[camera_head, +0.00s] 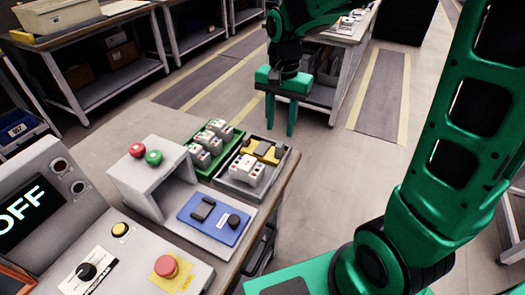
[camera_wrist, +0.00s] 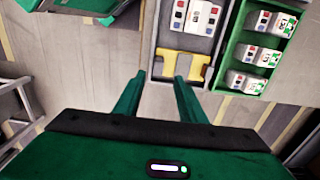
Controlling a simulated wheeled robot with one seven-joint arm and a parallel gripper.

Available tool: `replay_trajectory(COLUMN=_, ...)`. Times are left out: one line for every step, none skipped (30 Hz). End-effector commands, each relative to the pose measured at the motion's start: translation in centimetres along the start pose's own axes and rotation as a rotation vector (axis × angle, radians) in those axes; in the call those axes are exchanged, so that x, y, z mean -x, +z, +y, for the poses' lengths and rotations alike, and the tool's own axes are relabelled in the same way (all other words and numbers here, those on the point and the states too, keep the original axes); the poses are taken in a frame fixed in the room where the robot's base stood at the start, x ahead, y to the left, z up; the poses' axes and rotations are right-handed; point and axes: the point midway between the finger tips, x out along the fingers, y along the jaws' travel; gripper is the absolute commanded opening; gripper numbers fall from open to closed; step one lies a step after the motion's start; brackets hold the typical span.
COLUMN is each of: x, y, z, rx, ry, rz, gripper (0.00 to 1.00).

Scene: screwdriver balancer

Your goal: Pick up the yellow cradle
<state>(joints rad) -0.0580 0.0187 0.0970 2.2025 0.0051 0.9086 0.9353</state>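The yellow cradle (camera_head: 265,148) lies at the far end of a grey tray (camera_head: 285,164) on the workbench corner. In the wrist view the cradle (camera_wrist: 183,68) shows as a yellow bracket shape at the tray's near end. My gripper (camera_head: 280,122) is open and empty, its two fingers pointing down, apart from the cradle and beyond the tray in the head view. In the wrist view my gripper (camera_wrist: 158,79) has its fingers spread, with the right fingertip just below the cradle in the picture.
White devices (camera_head: 246,169) share the grey tray. A green tray (camera_head: 229,150) with several similar devices stands beside it. A blue plate (camera_head: 214,217), a grey stand (camera_head: 151,168) with red and green buttons, and a control panel (camera_head: 119,243) occupy the bench. Open floor lies beyond the bench edge.

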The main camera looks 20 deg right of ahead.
Motion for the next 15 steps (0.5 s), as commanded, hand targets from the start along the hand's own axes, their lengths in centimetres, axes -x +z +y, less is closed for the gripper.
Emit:
replay_trajectory(x=-0.8, y=0.0, z=0.1, rx=0.0, ry=0.003, rz=-0.002, gripper=0.37)
replay_trajectory(x=-1.2, y=0.0, z=0.1, rx=0.0, ry=0.003, rz=-0.002, gripper=0.37)
replay_trajectory(x=-1.7, y=0.0, z=0.1, rx=-0.001, ry=0.002, rz=-0.001, gripper=0.37)
replay_trajectory(x=-1.9, y=0.0, z=0.1, rx=-0.001, ry=0.002, rz=-0.001, gripper=0.37)
replay_trajectory(x=-2.2, y=0.0, z=0.1, rx=-0.001, ry=0.002, rz=-0.001, gripper=0.37)
replay_trajectory(x=-2.4, y=-0.1, z=0.1, rx=-0.001, ry=0.0, rz=0.0, gripper=0.37)
replay_trajectory(x=-2.5, y=-0.1, z=0.1, rx=-0.001, ry=0.0, rz=0.001, gripper=0.37)
replay_trajectory(x=-2.6, y=-0.1, z=0.1, rx=-0.001, ry=0.0, rz=0.001, gripper=0.37)
replay_trajectory(x=-2.9, y=-0.1, z=0.1, rx=-0.001, ry=0.001, rz=0.0, gripper=0.37)
replay_trajectory(x=-3.1, y=0.0, z=0.2, rx=-0.001, ry=0.002, rz=-0.001, gripper=0.37)
replay_trajectory(x=-3.4, y=0.0, z=0.2, rx=-0.001, ry=0.002, rz=-0.001, gripper=0.37)
replay_trajectory(x=-3.9, y=0.0, z=0.2, rx=-0.001, ry=0.002, rz=-0.001, gripper=0.37)
replay_trajectory(x=-4.3, y=0.1, z=0.3, rx=-0.001, ry=0.003, rz=-0.002, gripper=0.37)
replay_trajectory(x=-4.8, y=0.1, z=0.3, rx=-0.001, ry=0.003, rz=-0.001, gripper=0.37)
replay_trajectory(x=-5.4, y=0.1, z=0.3, rx=-0.001, ry=0.003, rz=-0.002, gripper=0.37)
